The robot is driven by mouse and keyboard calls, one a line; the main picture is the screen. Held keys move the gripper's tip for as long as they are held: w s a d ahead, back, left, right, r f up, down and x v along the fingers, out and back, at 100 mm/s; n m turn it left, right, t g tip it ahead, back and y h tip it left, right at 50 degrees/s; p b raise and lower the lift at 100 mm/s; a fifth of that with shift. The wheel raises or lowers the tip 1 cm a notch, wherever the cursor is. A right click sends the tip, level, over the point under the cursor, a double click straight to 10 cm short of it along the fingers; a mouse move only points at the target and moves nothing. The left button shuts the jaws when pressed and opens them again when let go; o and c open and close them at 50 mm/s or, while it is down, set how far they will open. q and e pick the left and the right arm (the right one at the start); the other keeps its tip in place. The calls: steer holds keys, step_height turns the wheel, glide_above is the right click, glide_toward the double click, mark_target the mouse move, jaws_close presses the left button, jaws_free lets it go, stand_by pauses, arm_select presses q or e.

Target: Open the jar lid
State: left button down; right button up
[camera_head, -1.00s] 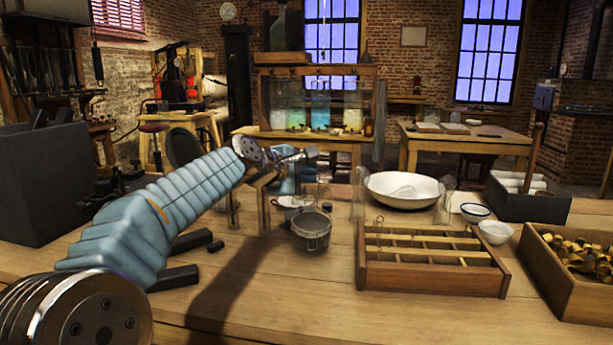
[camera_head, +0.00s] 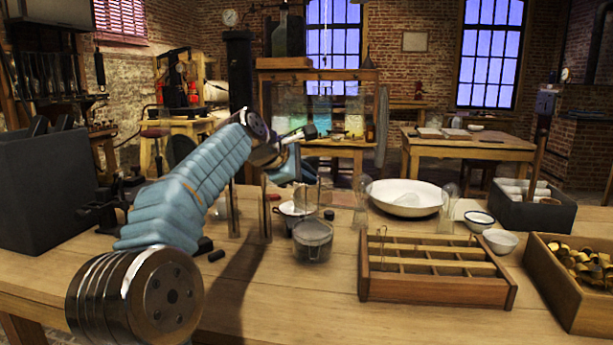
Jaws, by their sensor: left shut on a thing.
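A glass jar (camera_head: 312,243) with a wire clip stands on the table near the middle. Its rounded top shows as a greyish oval; the lid's exact position is hard to make out. My left arm reaches over from the left and bends down behind the jar. My left gripper (camera_head: 317,187) is small and partly lost against the background, close above and behind the jar. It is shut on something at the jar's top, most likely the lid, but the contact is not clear. My right gripper is not in view.
A wooden divided tray (camera_head: 437,291) lies right of the jar. Behind are a wide white bowl (camera_head: 404,210) and clear glass vessels. A white pot (camera_head: 290,222) stands close behind the jar. A box of brass parts stands far right. The table front is clear.

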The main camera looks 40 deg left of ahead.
arm_select(q)
steer(key=shift+r, duration=0.1)
stand_by(0.5)
steer(key=c, duration=1.3)
jaws_free()
steer(key=s+a+r, duration=0.1)
steer(key=s+r, duration=0.2)
steer(key=r, duration=0.1)
steer(key=s+a+r, duration=0.1)
steer(key=s+r, duration=0.2)
steer(key=s, duration=0.1)
steer(key=s+a+r, duration=0.1)
steer(key=s+r, duration=0.2)
steer(key=r, duration=0.1)
steer(key=shift+s+r, duration=0.15)
steer(key=shift+r, duration=0.2)
